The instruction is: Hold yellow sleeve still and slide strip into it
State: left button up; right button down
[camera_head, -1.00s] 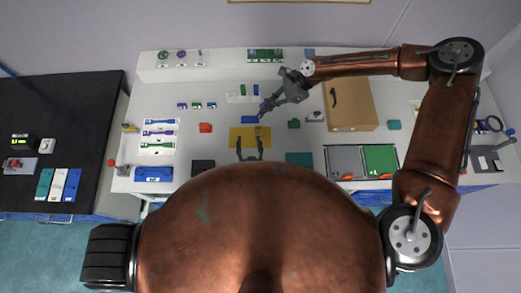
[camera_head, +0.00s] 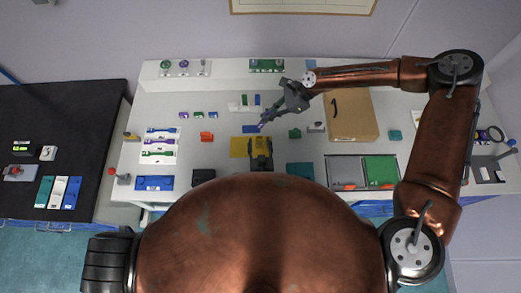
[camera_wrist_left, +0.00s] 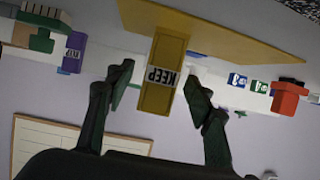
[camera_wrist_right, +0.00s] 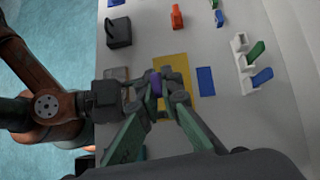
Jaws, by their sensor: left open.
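The yellow sleeve (camera_wrist_left: 158,100), marked KEEP, stands out from a flat yellow plate (camera_wrist_left: 230,32) in the left wrist view. The plate (camera_head: 238,148) lies mid-table in the head view. My left gripper (camera_head: 261,142) is over the plate's right part. In the left wrist view this gripper (camera_wrist_left: 160,88) is open, one finger on each side of the sleeve with gaps showing. My right gripper (camera_head: 265,122) is just beyond the plate, shut on the purple strip (camera_wrist_right: 156,88). The strip's labelled end (camera_wrist_left: 73,52) shows beside the sleeve, apart from it.
A blue block (camera_head: 250,129) lies just behind the plate. A red block (camera_head: 206,137) is to the left, a green block (camera_head: 295,134) and a cardboard box (camera_head: 350,115) to the right. A teal block (camera_head: 299,170) and a dark box (camera_head: 204,176) stand near the front edge.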

aim_at(260, 124)
pick_arm(q)
jog(key=shift+w+f, duration=0.25)
jog(key=shift+w, duration=0.45)
jog(key=shift+c, duration=0.5)
jog(key=c, duration=1.2)
jog(key=shift+a, duration=0.1)
pick_arm(e)
jog(key=a+f+h, duration=0.2)
jog(key=f, duration=0.1)
jog(key=a+f+h, duration=0.1)
jog(key=f, duration=0.1)
jog(key=shift+s+a+h, duration=0.2)
jog(key=shift+s+h, duration=0.1)
jog(key=shift+s, duration=0.05)
jog(key=shift+w+d+f, duration=0.2)
jog(key=shift+d, duration=0.05)
